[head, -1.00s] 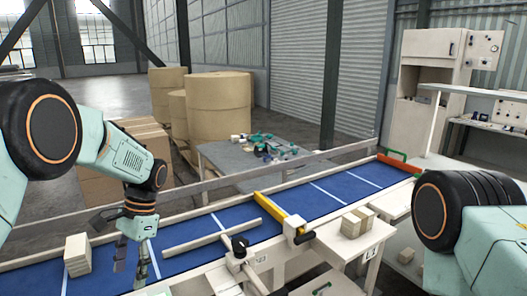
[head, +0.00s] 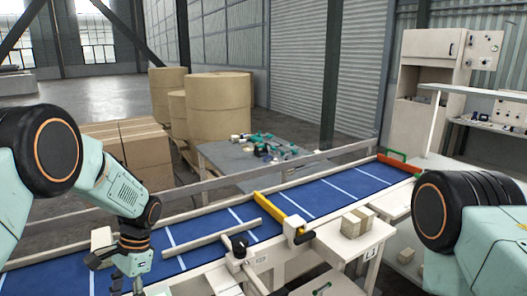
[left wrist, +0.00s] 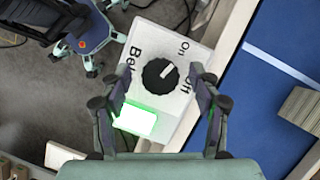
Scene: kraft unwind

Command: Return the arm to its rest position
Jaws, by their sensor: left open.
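My left gripper (left wrist: 162,82) is open and empty in the left wrist view, its fingers on either side of a black knob (left wrist: 159,76) on a white switch box (left wrist: 185,40). The box carries the words Belt, On and Off, and a lit green lamp (left wrist: 136,120). The knob's white mark points to the upper right; I cannot tell exactly which label it meets. In the head view my left gripper (head: 127,282) is low at the front left, its fingertips partly cut off. My right arm shows at the right edge, but its gripper is out of view.
The blue conveyor belt (head: 315,198) runs beyond my left gripper. A yellow bar (head: 280,215) crosses the belt. Pale blocks (head: 352,226) sit on a side table.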

